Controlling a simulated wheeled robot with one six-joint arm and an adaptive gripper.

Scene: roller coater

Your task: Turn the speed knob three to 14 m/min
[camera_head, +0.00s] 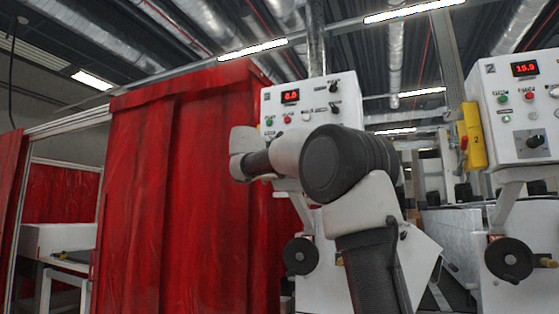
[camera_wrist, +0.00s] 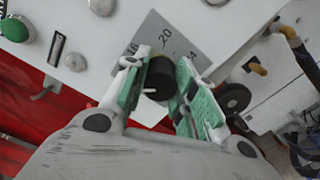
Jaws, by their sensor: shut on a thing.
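The black speed knob (camera_wrist: 158,82) sits on a grey dial plate (camera_wrist: 172,36) in the wrist view. A pale pointer mark shows low on the knob. The plate carries numbers; 18 and 20 can be read, others are covered. My gripper (camera_wrist: 166,76) has its green-padded fingers on either side of the knob and is shut on it. In the head view my arm hides the gripper and the lower part of the left control panel (camera_head: 349,93). That panel's red display (camera_head: 290,97) seems to read 8.0.
A second control panel (camera_head: 515,105) at right has a red display (camera_head: 524,69), about 15.9, and a black knob (camera_head: 536,141). A red curtain (camera_head: 180,190) stands left. Black handwheels (camera_head: 301,256) sit below the panels.

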